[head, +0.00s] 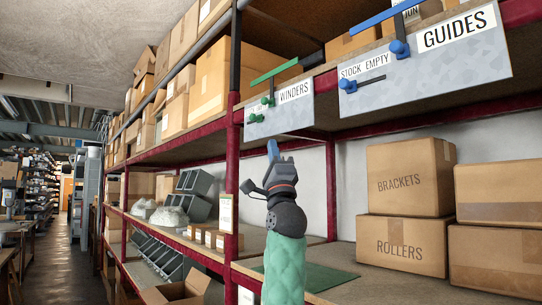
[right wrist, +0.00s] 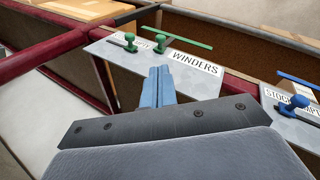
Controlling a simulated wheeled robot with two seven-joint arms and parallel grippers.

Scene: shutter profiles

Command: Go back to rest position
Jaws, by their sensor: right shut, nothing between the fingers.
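My right gripper (head: 273,148) is raised in the middle of the head view, below the metal plate labelled WINDERS (head: 279,111). Its blue fingers are together and empty, and they also show in the right wrist view (right wrist: 158,85). The WINDERS plate carries green knobs and a green bar (head: 276,72). To its right hangs the plate labelled STOCK EMPTY and GUIDES (head: 450,62), with blue knobs and a blue bar (head: 386,18). In the right wrist view the fingertips lie just under the WINDERS plate (right wrist: 190,68), and I cannot tell if they touch it. My left gripper does not show.
A red upright (head: 233,150) stands left of my right arm. Cartons labelled BRACKETS (head: 408,178) and ROLLERS (head: 402,245) are stacked on the shelf at the right. A green mat (head: 325,276) lies on that shelf. An aisle (head: 65,255) runs back at the far left.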

